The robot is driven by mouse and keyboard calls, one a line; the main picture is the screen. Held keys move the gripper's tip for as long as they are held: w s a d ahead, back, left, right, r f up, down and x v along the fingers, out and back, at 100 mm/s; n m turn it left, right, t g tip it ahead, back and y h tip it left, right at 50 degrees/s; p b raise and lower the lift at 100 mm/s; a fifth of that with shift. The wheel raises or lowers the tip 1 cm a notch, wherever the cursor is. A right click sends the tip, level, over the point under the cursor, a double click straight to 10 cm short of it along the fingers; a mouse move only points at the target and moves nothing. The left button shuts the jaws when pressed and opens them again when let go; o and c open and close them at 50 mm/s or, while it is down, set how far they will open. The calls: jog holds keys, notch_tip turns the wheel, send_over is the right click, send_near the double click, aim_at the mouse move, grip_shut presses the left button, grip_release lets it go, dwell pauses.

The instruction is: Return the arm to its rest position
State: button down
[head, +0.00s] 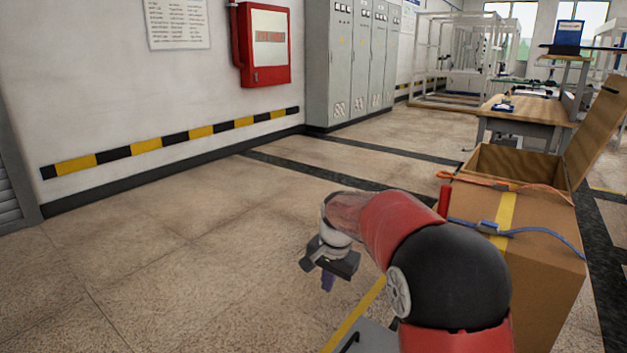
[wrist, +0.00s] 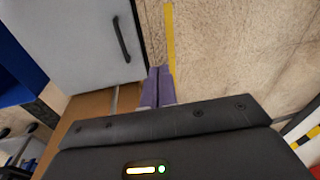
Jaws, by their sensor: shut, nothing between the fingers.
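My gripper (head: 327,282) hangs at the end of my red and black arm in the lower middle of the head view, pointing down over bare floor. In the wrist view its two purple fingers (wrist: 158,86) lie together with nothing between them. The gripper touches nothing that I can see. The arm is bent, with its black elbow near the front of a cardboard box.
The open cardboard box (head: 545,290) with orange and blue straps stands close on the right. A wooden workbench (head: 530,108) is behind it. A red wall cabinet (head: 265,45) and grey lockers (head: 345,60) line the wall. The floor (head: 180,250) at left is clear.

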jog(key=s+d+r+n+t, duration=0.15)
jog(key=s+d+r, duration=0.3)
jog(key=s, duration=0.45)
jog(key=s+d+r+n+t, duration=0.15)
jog(key=s+d+r, duration=0.3)
jog(key=s, duration=0.45)
jog(key=s+d+f+n+t+h, duration=0.1)
jog(key=s+d+f+n, duration=0.1)
jog(key=s, duration=1.1)
jog(key=shift+s+d+n, duration=0.4)
jog(key=shift+d+n, duration=0.05)
jog(key=shift+n, duration=0.15)
jog(key=shift+a, duration=0.1)
